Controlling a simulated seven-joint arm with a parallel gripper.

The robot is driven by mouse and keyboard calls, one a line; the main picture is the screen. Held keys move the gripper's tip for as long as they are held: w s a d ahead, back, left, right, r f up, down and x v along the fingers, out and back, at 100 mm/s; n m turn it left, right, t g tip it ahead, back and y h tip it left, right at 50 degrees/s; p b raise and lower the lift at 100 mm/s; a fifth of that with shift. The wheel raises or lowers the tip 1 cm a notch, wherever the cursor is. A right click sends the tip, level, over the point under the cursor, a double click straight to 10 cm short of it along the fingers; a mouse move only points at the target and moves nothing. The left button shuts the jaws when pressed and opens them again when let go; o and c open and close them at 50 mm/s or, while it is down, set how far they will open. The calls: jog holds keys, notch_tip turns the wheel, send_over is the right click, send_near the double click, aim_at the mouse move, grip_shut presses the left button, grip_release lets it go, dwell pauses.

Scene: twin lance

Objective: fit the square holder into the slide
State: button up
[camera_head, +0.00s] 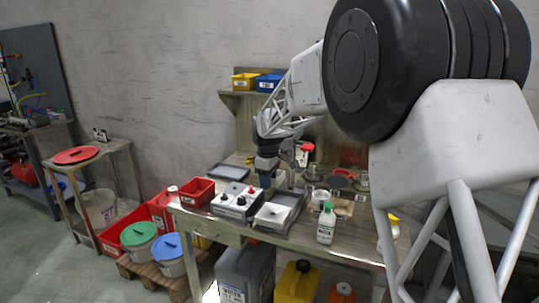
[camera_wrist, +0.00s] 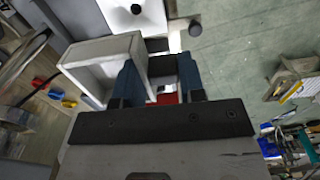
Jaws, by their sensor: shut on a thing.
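My gripper (camera_head: 265,178) is over the workbench, near the back of the white plate (camera_head: 273,213) with a black knob. In the wrist view its two blue fingers (camera_wrist: 158,82) are shut on a dark block (camera_wrist: 161,66), which I take to be the square holder. It is mostly hidden between the fingers, so its lower end does not show. A pale, open, square-walled box (camera_wrist: 98,50) lies beside the left finger and partly behind it. It may be the slide, but I cannot tell for sure. The gap between block and box is unclear.
A grey control box (camera_head: 237,201) with knobs and a red bin (camera_head: 197,191) stand left of the gripper. A green-capped bottle (camera_head: 326,225) stands at the front edge. A grey tray (camera_head: 229,171) lies at the back. Round parts and a board crowd the right side.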

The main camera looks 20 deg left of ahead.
send_over(269, 221)
notch_tip(269, 221, down, 5)
jog(key=shift+r, duration=0.1)
dwell(0.5)
jog(key=shift+f, duration=2.9)
jog(key=shift+f, duration=1.55)
dwell(0.4)
jog(key=o, duration=1.1)
jog(key=shift+c, duration=0.2)
notch_tip(269, 221, up, 8)
jog(key=shift+f, duration=0.15)
dwell(0.4)
